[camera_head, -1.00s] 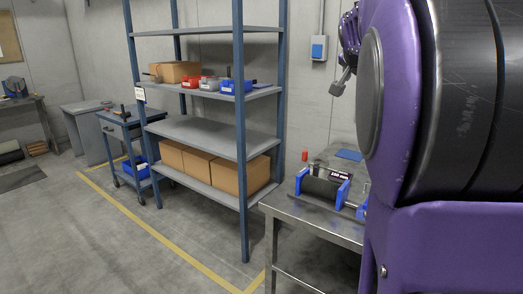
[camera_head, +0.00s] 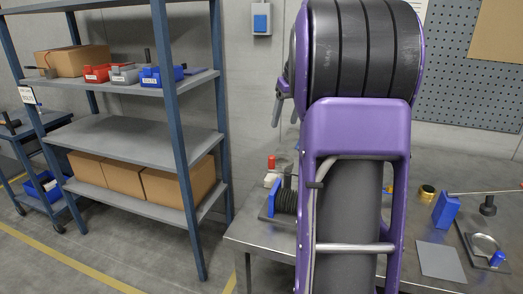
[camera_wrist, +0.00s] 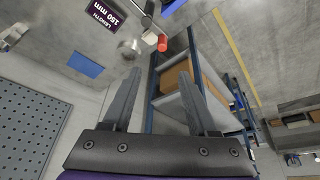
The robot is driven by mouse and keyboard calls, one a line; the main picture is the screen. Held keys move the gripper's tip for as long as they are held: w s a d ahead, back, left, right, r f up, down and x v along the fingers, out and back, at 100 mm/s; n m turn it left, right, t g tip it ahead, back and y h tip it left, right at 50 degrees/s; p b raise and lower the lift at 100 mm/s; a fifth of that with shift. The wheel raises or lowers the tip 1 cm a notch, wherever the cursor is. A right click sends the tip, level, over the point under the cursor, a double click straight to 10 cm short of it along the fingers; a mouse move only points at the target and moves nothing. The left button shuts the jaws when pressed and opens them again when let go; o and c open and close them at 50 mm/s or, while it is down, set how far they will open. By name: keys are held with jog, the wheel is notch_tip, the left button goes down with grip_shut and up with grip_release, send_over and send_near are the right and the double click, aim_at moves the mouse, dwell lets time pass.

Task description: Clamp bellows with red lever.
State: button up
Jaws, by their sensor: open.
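The black ribbed bellows (camera_head: 286,200) lies on the metal bench behind a blue end plate (camera_head: 270,198), partly hidden by my arm in the head view. A red lever tip (camera_head: 271,162) stands upright behind it, above a pale base. The red tip also shows near the top of the wrist view (camera_wrist: 161,43), beside a metal part. My gripper (camera_wrist: 163,68) is open and empty, its two grey fingers apart. The red tip appears beyond and between the fingers, not touching them. The bellows cannot be made out in the wrist view.
The metal bench (camera_head: 262,236) also carries a brass ring (camera_head: 427,192), a blue block (camera_head: 445,209), a grey plate (camera_head: 440,261) and a round dish fixture (camera_head: 485,243). A shelf rack (camera_head: 172,120) with boxes and bins stands left of the bench. A pegboard (camera_head: 460,85) is behind.

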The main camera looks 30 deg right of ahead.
aim_at(272, 157)
jog(key=x, duration=0.6)
jog(key=b+x, duration=0.1)
jog(key=x, duration=0.5)
jog(key=b+x, duration=0.1)
jog(key=x, duration=0.4)
jog(key=shift+w+a+f, duration=0.25)
jog(key=shift+f, duration=0.1)
jog(key=shift+c, duration=0.3)
grip_shut()
dwell(0.4)
